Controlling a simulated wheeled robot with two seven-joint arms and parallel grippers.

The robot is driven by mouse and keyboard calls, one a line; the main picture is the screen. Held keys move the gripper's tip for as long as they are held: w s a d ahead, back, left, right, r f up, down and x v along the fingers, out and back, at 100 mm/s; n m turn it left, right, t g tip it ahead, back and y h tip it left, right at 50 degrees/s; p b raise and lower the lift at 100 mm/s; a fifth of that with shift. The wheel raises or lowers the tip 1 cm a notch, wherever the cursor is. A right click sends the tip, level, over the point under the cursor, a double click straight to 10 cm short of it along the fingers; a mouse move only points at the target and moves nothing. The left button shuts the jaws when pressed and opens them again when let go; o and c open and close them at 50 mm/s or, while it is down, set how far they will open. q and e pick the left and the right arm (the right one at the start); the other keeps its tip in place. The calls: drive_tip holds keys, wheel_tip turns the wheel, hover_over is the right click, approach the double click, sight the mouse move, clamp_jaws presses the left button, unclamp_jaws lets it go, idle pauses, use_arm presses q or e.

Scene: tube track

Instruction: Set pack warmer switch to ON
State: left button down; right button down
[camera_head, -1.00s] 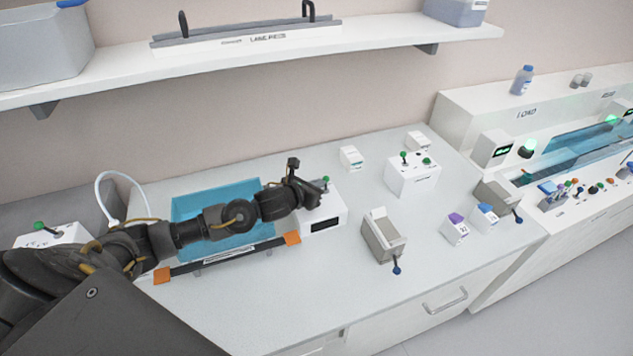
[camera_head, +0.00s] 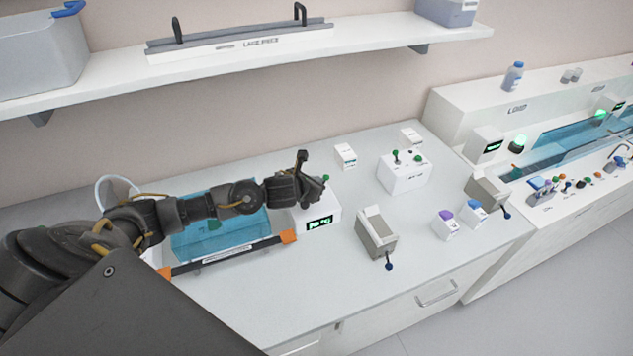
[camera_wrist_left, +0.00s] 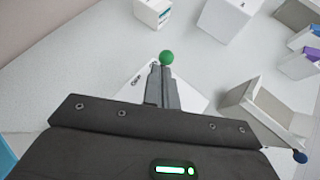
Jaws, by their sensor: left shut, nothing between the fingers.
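The pack warmer appears to be the blue bath (camera_head: 184,240) with the white control box (camera_head: 333,214) at its right end. The box's front display (camera_head: 320,223) is lit with green digits, too small to read surely. A green-knobbed switch (camera_head: 326,178) stands on top of the box. My left gripper (camera_head: 318,188) is over the box at this knob, its fingers partly hidden by the wrist. In the left wrist view the shut fingers (camera_wrist_left: 163,70) are empty, with the green knob (camera_wrist_left: 167,57) just beyond their tips. I cannot tell whether they touch. My right gripper is not in view.
A white box with green-knobbed levers (camera_head: 404,174) and a grey device with a blue-knobbed lever (camera_head: 377,232) stand to the right. Small cartons (camera_head: 446,225) lie further right. A shelf (camera_head: 250,52) runs above. The front of the counter is clear.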

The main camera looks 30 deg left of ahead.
use_arm(q)
drive_tip(key=shift+s+a+f+b, duration=0.3)
drive_tip(key=shift+s+f+b, duration=0.1)
drive_tip(key=shift+f+b, duration=0.1)
drive_tip(key=shift+s+a+r, duration=0.1)
drive_tip(key=shift+s+r, duration=0.15)
drive_tip(key=shift+s, duration=0.15)
drive_tip(key=r+v, duration=0.1)
drive_tip(key=v, duration=1.2)
drive_tip(key=shift+w+d, duration=0.3)
drive_tip(key=shift+d, duration=0.1)
